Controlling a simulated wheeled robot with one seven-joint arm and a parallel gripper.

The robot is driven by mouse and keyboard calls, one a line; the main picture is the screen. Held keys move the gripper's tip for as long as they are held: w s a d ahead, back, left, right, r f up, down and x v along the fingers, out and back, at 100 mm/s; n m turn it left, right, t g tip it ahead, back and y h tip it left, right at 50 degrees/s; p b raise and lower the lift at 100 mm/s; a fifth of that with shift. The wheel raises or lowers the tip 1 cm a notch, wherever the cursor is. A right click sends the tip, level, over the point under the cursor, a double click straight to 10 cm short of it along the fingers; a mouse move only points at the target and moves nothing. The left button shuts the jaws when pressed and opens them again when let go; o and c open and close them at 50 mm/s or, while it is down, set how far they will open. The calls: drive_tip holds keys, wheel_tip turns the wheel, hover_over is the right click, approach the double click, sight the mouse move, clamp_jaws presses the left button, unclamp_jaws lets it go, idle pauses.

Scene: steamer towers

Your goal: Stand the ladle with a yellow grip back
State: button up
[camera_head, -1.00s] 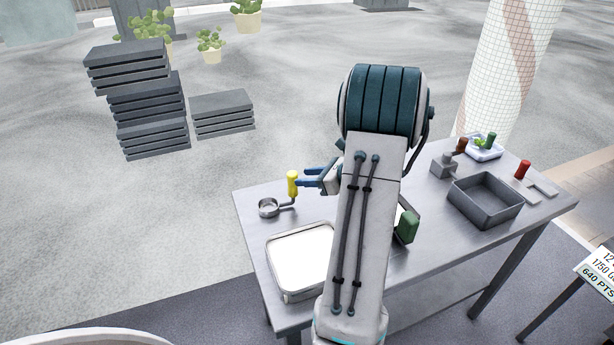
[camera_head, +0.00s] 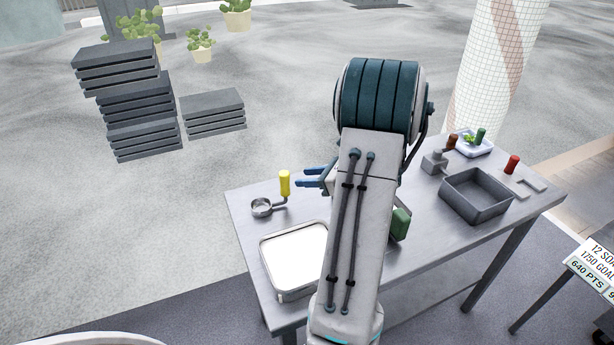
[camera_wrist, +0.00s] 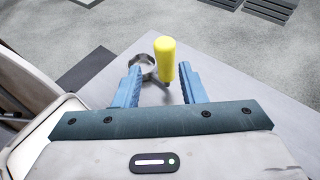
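The ladle with a yellow grip (camera_head: 285,183) stands at the left end of the metal table, its grip upright and its round bowl (camera_head: 262,207) resting at the left. In the wrist view the yellow grip (camera_wrist: 165,59) shows just beyond the fingertips, with the bowl (camera_wrist: 143,66) behind to its left. My gripper (camera_head: 312,177) is to the right of the grip, with a small gap between them in the head view. Its blue fingers (camera_wrist: 159,80) are apart with nothing held between them.
A white tray (camera_head: 268,277) lies at the table's front left. A grey bin (camera_head: 446,200), a red-handled tool (camera_head: 512,164) and a small tray (camera_head: 487,150) are at the right. A green-handled thing (camera_head: 401,224) is partly hidden by my arm. Dark stacked slabs (camera_head: 140,108) stand on the floor beyond.

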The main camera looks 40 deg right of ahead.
drive_tip(key=shift+s+d+r, duration=0.15)
drive_tip(key=shift+s+r, duration=0.1)
drive_tip(key=shift+s, duration=0.3)
drive_tip(key=o, duration=0.6)
drive_tip(key=shift+c, duration=0.2)
drive_tip(key=shift+s, duration=0.1)
drive_tip(key=b+v, duration=0.1)
drive_tip(key=v, duration=1.2)
drive_tip(key=shift+s+d+r, duration=0.15)
drive_tip(key=shift+s, duration=0.15)
